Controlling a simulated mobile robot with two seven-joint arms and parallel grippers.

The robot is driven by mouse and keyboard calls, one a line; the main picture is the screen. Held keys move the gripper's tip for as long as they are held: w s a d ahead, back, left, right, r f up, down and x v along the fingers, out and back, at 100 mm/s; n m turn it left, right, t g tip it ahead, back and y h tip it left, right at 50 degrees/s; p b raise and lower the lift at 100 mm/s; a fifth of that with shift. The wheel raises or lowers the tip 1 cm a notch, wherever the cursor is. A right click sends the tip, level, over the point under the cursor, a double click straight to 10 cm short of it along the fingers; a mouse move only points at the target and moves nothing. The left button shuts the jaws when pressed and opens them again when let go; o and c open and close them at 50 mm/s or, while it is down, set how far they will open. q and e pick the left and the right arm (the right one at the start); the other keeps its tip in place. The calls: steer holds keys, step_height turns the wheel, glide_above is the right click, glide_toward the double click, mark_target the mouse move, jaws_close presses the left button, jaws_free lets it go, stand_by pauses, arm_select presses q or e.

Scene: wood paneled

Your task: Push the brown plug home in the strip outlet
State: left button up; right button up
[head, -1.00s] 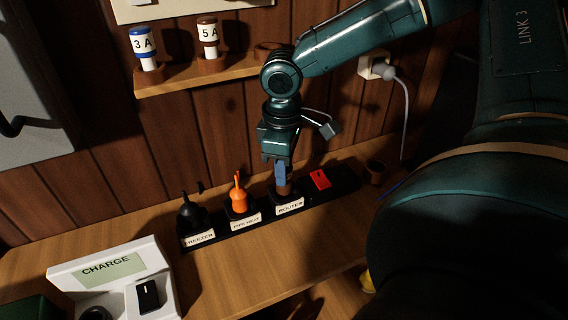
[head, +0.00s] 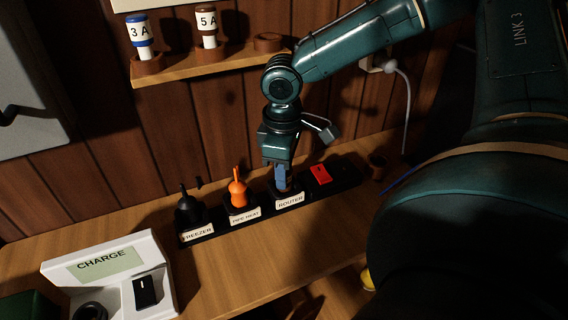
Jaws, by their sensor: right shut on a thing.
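The strip outlet (head: 217,231) lies along the back of the bench. The brown plug (head: 285,190) is at the position labelled ROUTER, mostly hidden by my right gripper. My right gripper (head: 282,186) comes from above, pointing down, and its blue-padded fingers are shut on the brown plug. Whether the plug is fully seated cannot be seen. A black plug (head: 189,208) stands at FREEZER and an orange plug (head: 238,192) at PIPE HEAT. A red switch (head: 321,175) is at the strip's right part. My left gripper is out of view.
A white CHARGE station (head: 160,258) stands at the front left. A wall shelf (head: 190,69) above holds 3A and 5A fuses in cups. A brown cup (head: 377,164) stands right of the strip. The bench before the strip is clear.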

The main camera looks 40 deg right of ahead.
steer(key=shift+f, duration=0.25)
steer(key=o, duration=1.1)
steer(key=shift+c, duration=0.2)
step_height(320, 180, up, 7)
steer(key=shift+f, duration=0.1)
steer(key=shift+a+r, duration=0.1)
steer(key=shift+r, duration=0.3)
steer(key=shift+s+f, duration=0.1)
steer(key=shift+s, duration=0.05)
